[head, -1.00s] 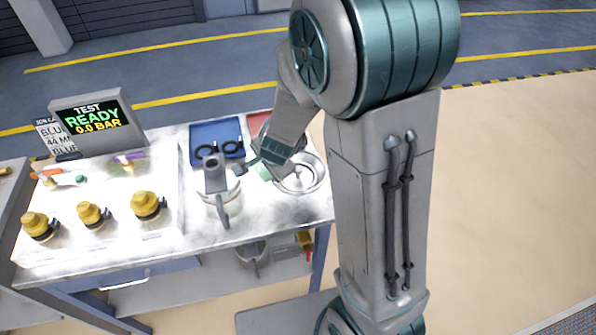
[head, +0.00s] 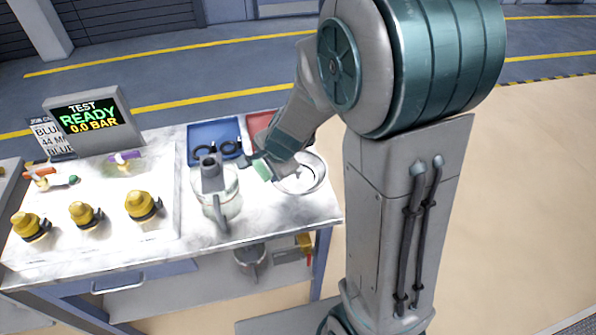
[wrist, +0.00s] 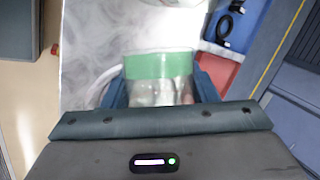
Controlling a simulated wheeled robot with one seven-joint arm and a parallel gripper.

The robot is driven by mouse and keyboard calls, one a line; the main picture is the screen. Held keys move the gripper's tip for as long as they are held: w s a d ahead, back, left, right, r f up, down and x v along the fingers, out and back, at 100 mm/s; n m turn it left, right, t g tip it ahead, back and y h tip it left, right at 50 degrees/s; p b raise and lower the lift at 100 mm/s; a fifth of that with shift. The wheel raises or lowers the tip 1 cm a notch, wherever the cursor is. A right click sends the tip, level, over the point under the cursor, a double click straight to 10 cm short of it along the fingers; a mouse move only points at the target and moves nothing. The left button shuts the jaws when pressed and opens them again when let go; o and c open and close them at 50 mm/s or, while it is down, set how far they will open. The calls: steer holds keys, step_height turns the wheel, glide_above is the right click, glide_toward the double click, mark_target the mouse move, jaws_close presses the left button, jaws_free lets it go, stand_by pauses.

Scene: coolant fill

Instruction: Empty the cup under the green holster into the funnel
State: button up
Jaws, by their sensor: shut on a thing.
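My gripper (wrist: 160,95) is shut on a clear cup (wrist: 160,91) with a broad green band (wrist: 160,65). The cup stands between the two jaws in the wrist view. Pale shapes show through its lower part; its contents are unclear. In the head view only a green patch of the cup (head: 262,169) shows beside my wrist. It is between the clear jug (head: 228,182) and a round metal dish (head: 318,182), close to the dish's left rim. I cannot tell whether this dish is the funnel. I see no clear green holster.
The jug has a grey block on top and a handle toward the front. Blue (head: 213,131) and red (head: 258,122) trays lie behind. Several yellow-topped fittings (head: 143,203) stand left, below a display (head: 90,120) reading "TEST READY 0.0 BAR". The bench's right edge is near the dish.

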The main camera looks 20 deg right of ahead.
steer(key=shift+w+d+r+y+b, duration=0.15)
steer(key=shift+d+y+b, duration=0.25)
steer(key=shift+b, duration=0.55)
steer(key=shift+w+d+r+y+b, duration=0.1)
steer(key=shift+d+r+y+b, duration=0.3)
steer(key=shift+b, duration=0.55)
steer(key=shift+d+f+m+g+y+b, duration=0.25)
steer(key=shift+f+m+y+b, duration=0.4)
steer(key=shift+b, duration=1.15)
steer(key=r+p, duration=0.2)
steer(key=p, duration=0.1)
steer(key=shift+s+a+n+h+p, duration=0.1)
steer(key=shift+a+n+h+p, duration=0.15)
steer(key=shift+a+n+p, duration=0.1)
steer(key=shift+a+r+h+p, duration=0.1)
steer(key=shift+h+p, duration=0.3)
steer(key=shift+p, duration=0.35)
steer(key=p, duration=0.1)
steer(key=a+f+h+p, duration=0.1)
steer(key=p, duration=0.1)
steer(key=shift+s+a+n, duration=0.25)
steer(key=shift+s+n, duration=0.05)
steer(key=shift+w+r+h+p, duration=0.1)
steer(key=shift+h+p, duration=0.4)
steer(key=shift+p, duration=0.4)
steer(key=shift+h+p, duration=0.3)
steer(key=shift+p, duration=0.25)
steer(key=shift+d+f, duration=0.1)
steer(key=shift+f, duration=0.3)
